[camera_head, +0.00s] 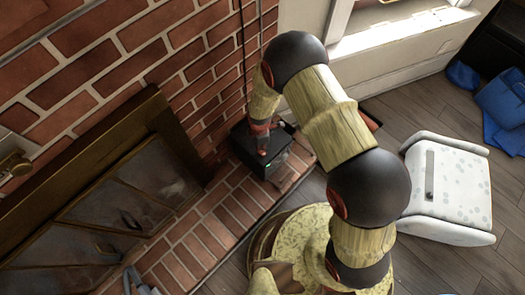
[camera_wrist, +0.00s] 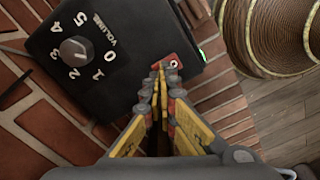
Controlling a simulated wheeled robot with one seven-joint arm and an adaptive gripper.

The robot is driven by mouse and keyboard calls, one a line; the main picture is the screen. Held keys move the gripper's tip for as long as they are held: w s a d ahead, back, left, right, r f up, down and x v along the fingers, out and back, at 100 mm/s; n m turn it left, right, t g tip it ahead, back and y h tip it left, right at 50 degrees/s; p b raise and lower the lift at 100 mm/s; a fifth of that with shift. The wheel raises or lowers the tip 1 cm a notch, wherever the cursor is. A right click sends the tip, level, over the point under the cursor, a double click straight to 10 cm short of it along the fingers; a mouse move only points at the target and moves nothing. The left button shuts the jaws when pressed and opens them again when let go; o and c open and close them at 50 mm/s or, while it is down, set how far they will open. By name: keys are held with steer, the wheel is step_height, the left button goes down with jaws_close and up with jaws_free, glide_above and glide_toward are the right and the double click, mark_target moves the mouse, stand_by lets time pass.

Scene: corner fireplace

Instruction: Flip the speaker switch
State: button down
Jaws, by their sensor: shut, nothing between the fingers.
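The speaker (camera_head: 244,148) is a small black box on the brick hearth, with a green light on its edge. In the wrist view its top face (camera_wrist: 118,88) shows a round grey volume knob (camera_wrist: 73,50) with numbers around it. A small red switch (camera_wrist: 174,61) with a white ring mark sits near the box's edge. My gripper (camera_wrist: 167,72) is shut and empty, with its fingertips right at the switch and partly covering it. I cannot tell whether they touch it. In the head view my gripper (camera_head: 261,140) points down onto the box.
A brick wall (camera_head: 190,60) rises behind the speaker. A dark fireplace front (camera_head: 130,190) stands to the left. A white spotted chair-like piece (camera_head: 446,188) stands right, with blue items (camera_head: 500,100) beyond. Wooden floor (camera_head: 400,105) lies clear between.

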steer(key=shift+r+p, duration=1.45)
steer(key=shift+r, duration=0.85)
